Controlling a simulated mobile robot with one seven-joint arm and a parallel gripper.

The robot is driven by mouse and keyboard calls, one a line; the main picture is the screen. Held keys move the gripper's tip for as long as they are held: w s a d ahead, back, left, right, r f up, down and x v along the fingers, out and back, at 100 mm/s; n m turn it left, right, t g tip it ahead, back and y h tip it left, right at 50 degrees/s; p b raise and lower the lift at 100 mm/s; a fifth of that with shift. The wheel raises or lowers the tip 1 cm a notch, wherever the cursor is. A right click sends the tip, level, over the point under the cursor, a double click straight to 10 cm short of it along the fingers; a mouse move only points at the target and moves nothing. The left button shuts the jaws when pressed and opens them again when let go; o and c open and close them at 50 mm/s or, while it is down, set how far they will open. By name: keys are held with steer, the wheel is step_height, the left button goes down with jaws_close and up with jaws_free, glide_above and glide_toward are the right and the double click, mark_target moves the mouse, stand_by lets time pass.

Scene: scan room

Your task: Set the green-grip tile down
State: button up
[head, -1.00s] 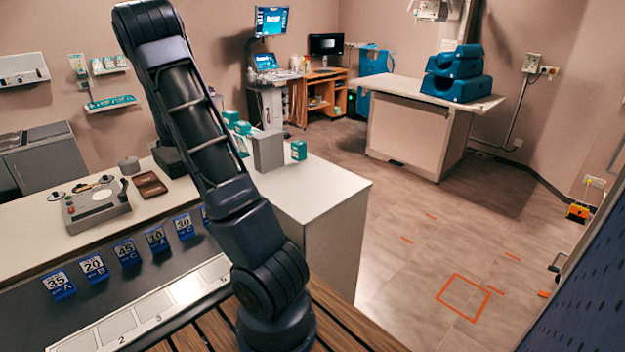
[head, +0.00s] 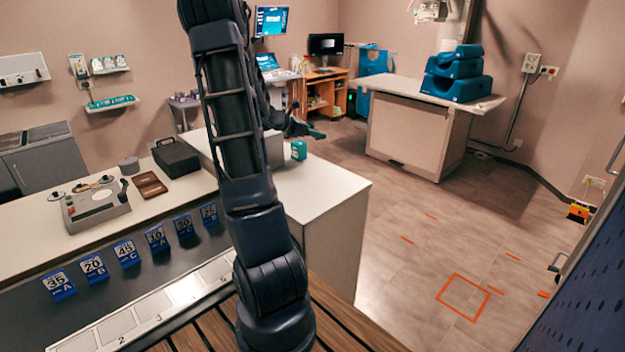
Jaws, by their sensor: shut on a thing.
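My gripper (head: 297,125) shows small and dark just right of my arm, above the far end of the white counter. It is shut on a dark green piece at its fingertips, which I take for the green-grip tile (head: 315,133). The tile is tiny here and its face cannot be read. It is held up in the air, clear of the counter. Several blue number tiles (head: 93,267) stand in a row on the dark strip along the counter's near side. A pale numbered strip (head: 152,306) lies in front of them, partly hidden by my arm.
A green and white box (head: 299,150) stands on the white counter (head: 310,190), below my gripper. A control box (head: 95,205), brown tray (head: 149,185) and black case (head: 176,157) are at left. The counter's right end is clear. A table with blue cushions (head: 455,75) stands beyond.

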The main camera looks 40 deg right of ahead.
mark_target(318, 180)
steer(key=shift+s+d, duration=0.25)
steer(key=shift+s, duration=0.25)
steer(key=shift+s+d, duration=0.2)
steer(key=shift+s, duration=0.3)
step_height(318, 180, down, 20)
steer(key=shift+r, duration=0.1)
steer(key=o, duration=0.8)
